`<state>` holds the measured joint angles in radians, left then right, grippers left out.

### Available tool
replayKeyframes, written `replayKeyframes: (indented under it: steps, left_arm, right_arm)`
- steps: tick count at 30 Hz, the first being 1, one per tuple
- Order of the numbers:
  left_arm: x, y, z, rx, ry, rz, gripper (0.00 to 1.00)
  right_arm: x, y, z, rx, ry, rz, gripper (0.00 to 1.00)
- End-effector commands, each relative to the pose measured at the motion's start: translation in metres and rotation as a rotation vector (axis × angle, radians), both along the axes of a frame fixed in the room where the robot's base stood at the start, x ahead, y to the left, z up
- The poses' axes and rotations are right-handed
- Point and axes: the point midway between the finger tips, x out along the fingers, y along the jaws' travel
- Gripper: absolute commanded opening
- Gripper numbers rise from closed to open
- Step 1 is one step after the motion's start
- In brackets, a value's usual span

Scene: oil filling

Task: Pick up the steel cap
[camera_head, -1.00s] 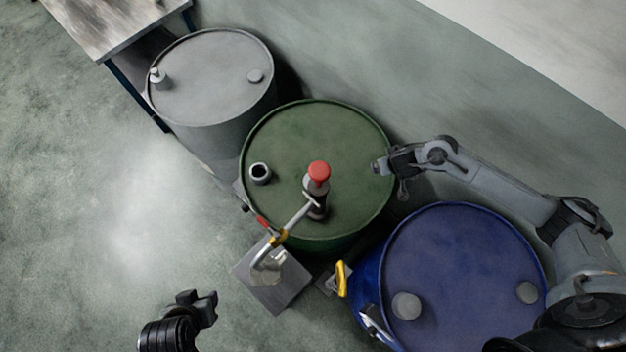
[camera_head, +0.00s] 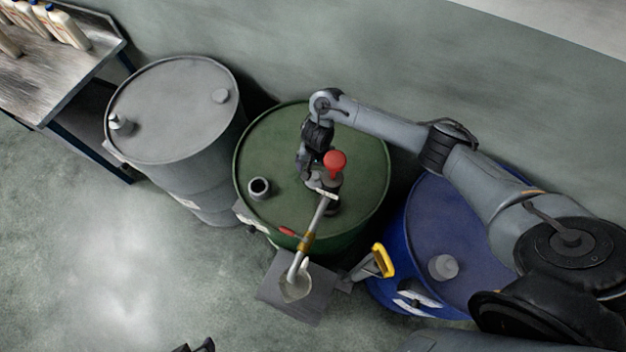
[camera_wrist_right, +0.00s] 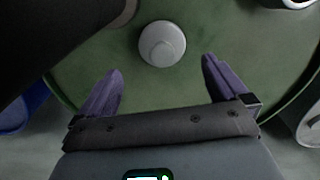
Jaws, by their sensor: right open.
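The steel cap (camera_wrist_right: 162,44) is a pale grey, round, stepped piece on the green drum (camera_head: 275,145). In the right wrist view it lies just beyond and between my fingertips, apart from both. My right gripper (camera_head: 302,165) hangs over the green drum's top, beside the red-topped pump (camera_head: 335,163). Its two fingers are spread and empty in the right wrist view (camera_wrist_right: 160,72). In the head view I cannot make out the cap; my right arm covers part of the drum top. Only a sliver of my left gripper (camera_head: 196,346) shows at the bottom edge.
The pump's spout reaches over a grey plate (camera_head: 268,285). A grey drum (camera_head: 175,85) stands left, a blue drum (camera_head: 415,235) right. A table (camera_head: 50,80) with bottles is at upper left.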

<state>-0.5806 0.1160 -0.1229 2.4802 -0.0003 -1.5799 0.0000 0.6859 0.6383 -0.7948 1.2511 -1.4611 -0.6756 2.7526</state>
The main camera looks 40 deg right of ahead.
Motion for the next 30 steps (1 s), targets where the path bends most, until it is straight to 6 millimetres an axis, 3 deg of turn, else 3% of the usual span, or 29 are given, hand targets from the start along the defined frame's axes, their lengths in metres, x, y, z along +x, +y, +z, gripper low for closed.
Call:
replayKeyframes:
  steps: [1, 10, 19, 30]
  left_arm:
    - [0.0, -0.001, -0.008, -0.002, 0.002, 0.002, 0.43]
    - [0.0, 0.0, -0.014, -0.002, 0.002, 0.004, 0.43]
    - [0.0, 0.003, -0.023, 0.008, 0.001, -0.002, 0.43]
    - [0.0, 0.004, -0.023, 0.012, -0.001, -0.004, 0.43]
  right_arm:
    - [0.0, 0.001, -0.009, 0.002, 0.0, -0.001, 1.0]
    - [0.0, 0.001, -0.023, -0.001, 0.001, 0.0, 1.0]
    - [0.0, 0.003, -0.059, 0.0, 0.0, -0.001, 1.0]
    - [0.0, 0.003, -0.065, 0.0, -0.001, 0.001, 0.98]
